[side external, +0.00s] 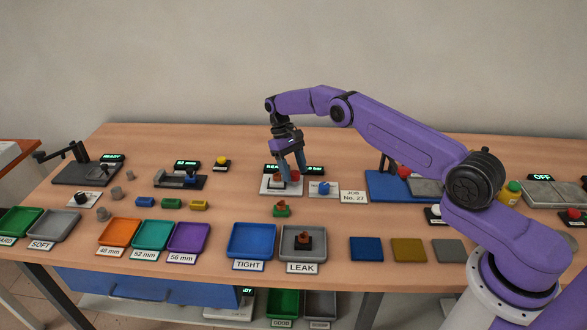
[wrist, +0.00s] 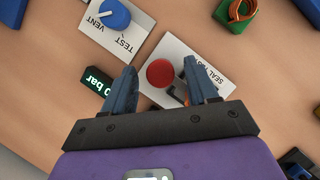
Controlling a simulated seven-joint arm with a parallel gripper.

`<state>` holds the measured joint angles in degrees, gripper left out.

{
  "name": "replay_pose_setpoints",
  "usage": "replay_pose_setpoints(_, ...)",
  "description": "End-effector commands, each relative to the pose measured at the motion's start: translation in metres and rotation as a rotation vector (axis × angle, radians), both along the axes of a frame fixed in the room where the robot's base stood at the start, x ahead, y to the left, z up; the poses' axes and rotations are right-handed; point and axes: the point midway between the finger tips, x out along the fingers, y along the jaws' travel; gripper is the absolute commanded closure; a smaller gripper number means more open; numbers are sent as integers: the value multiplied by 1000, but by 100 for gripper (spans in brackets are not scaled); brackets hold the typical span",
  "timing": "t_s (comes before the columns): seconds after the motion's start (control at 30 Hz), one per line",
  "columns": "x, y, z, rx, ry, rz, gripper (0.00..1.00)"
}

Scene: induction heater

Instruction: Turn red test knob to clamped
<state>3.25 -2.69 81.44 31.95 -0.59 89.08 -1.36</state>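The red knob (wrist: 160,73) is round and sits on a white plate lettered "SEAL TEST" (wrist: 183,53). In the side external view the red knob (side external: 295,175) is partly covered by my gripper (side external: 291,176). In the wrist view my gripper (wrist: 160,72) is open, with one finger on each side of the red knob. Gaps show between the fingers and the knob in this picture. I cannot tell how high the fingertips are above the plate. No "clamped" label is readable. An orange and dark part on the plate is mostly hidden behind the right finger.
A blue knob (wrist: 116,13) stands on a neighbouring plate lettered "VENT" and "TEST". A small display (wrist: 98,86) reads "0 bar". A green and orange part (side external: 281,209) lies in front of the plate. The blue tray (side external: 233,255) and grey tray (side external: 285,257) are further forward.

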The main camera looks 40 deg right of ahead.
Motion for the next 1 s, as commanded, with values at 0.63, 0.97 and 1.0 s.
replay_pose_setpoints(0.63, 9, 0, 19, 0, -1, -1, 42)
replay_pose_setpoints(0.97, 12, 0, 53, 0, -2, 0, 42)
replay_pose_setpoints(1.0, 12, 0, 59, 0, -3, 0, 42)
